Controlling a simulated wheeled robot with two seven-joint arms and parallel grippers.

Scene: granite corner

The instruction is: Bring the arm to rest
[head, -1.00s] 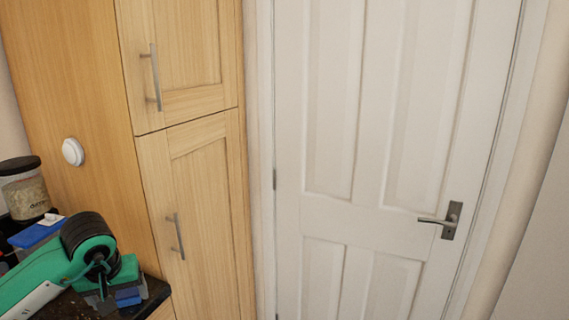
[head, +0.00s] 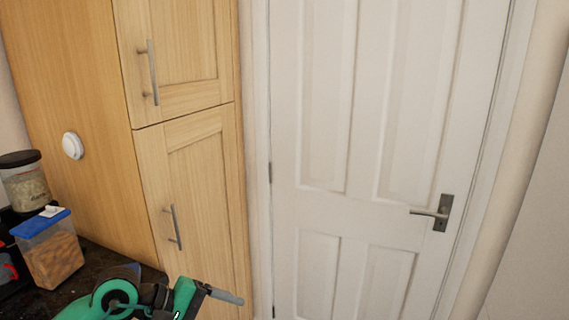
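My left arm (head: 120,295), green and black, comes in at the bottom left, in front of the dark counter's end. Its front part, with a grey finger-like piece (head: 222,294), points right across the lower part of the wooden cupboard. The lower part of the arm is cut off by the picture's bottom edge. I cannot tell whether the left gripper is open or shut, and I see nothing held in it. My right arm and gripper are not in view.
A dark speckled counter (head: 95,258) at lower left bears a blue-lidded container (head: 52,255) and a black-lidded jar (head: 25,188). A tall wooden cupboard (head: 190,150) stands behind. A white door (head: 375,150) with a metal handle (head: 435,213) is shut at right.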

